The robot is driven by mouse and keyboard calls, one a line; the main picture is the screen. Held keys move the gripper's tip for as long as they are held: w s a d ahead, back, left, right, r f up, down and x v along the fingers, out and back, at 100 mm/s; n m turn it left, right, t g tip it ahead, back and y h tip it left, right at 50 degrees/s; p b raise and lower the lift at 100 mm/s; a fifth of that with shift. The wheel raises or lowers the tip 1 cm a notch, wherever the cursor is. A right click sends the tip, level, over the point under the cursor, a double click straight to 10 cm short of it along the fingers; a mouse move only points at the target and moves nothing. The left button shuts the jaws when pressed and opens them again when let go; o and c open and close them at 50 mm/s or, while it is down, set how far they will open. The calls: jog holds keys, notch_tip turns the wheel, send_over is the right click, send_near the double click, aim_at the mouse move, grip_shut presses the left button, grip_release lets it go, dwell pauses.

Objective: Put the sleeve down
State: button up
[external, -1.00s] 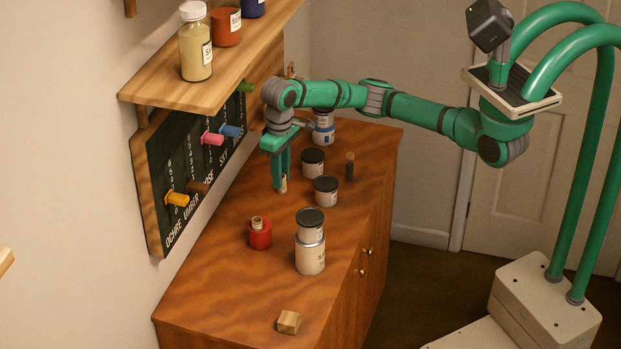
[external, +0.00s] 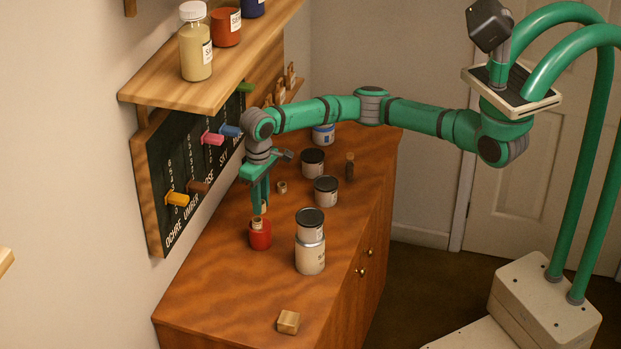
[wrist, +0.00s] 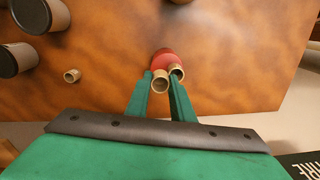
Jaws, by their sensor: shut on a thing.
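My gripper (external: 260,206) points down, its fingers shut on a small tan hollow sleeve (wrist: 160,83). The held sleeve also shows in the external view (external: 264,207), above and just behind the red pot (external: 260,237). A similar tan cylinder (external: 257,223) sits on the top of the pot. In the wrist view this cylinder (wrist: 177,71) is beside the held sleeve, partly behind the right finger. I cannot tell whether the two touch. Another small tan ring (external: 282,187) stands on the table (external: 215,290), apart from the gripper.
A dark-lidded jar on a larger can (external: 310,257) stands right of the pot. More lidded jars (external: 326,191) and a dark bottle (external: 350,167) are behind. A wooden block (external: 288,322) lies at the front. The pegged board (external: 185,165) and shelf (external: 220,85) are on the left. The front-left tabletop is clear.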

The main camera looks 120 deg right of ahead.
jog(key=shift+f, duration=0.4)
jog(key=shift+f, duration=0.1)
jog(key=o, duration=1)
notch_tip(320, 180, up, 13)
